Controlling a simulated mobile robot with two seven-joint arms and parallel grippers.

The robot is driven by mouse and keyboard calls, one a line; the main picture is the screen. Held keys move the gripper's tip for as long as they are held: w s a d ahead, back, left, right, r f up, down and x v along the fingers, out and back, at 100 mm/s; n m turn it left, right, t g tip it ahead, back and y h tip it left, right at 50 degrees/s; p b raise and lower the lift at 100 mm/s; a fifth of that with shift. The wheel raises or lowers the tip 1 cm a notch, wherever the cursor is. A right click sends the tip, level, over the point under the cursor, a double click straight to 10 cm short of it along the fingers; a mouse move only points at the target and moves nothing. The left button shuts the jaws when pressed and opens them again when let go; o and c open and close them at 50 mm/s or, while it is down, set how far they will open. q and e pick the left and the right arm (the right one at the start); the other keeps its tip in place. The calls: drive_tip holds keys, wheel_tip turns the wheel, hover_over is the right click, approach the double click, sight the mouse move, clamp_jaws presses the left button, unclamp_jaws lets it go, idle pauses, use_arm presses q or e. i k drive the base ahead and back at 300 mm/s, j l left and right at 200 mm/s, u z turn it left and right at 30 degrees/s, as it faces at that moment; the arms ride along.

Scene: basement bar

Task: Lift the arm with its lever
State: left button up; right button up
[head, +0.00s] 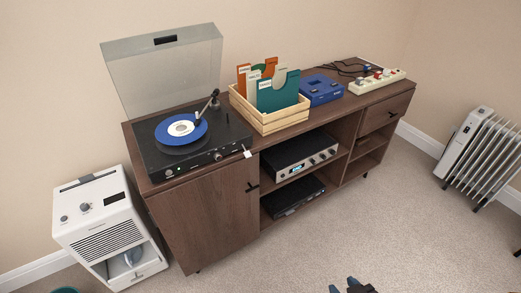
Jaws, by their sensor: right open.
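The record player (222,134) stands on the left end of a brown sideboard, its clear lid (165,70) raised. A blue record (181,129) with a white label lies on its platter. The arm (207,107) reaches from its pivot at the back right towards the record's right edge; I cannot tell whether its tip touches the record. A small pale part (246,152) shows at the player's front right corner; I cannot tell if it is the lever. My right gripper (343,288) is open at the bottom edge, partly cut off, far from the player. My left gripper is not in view.
A wooden crate (270,124) of record sleeves stands right of the player, then a blue device (320,89) and a power strip (376,82). A white dehumidifier-like unit (106,224) stands left of the sideboard (209,211), a radiator (481,151) at right. The carpet in front is clear.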

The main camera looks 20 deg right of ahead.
sight(246, 154)
drive_tip(key=i+l, duration=0.1)
drive_tip(key=l, duration=1.05)
drive_tip(key=i+l, duration=0.15)
drive_tip(key=l, duration=0.4)
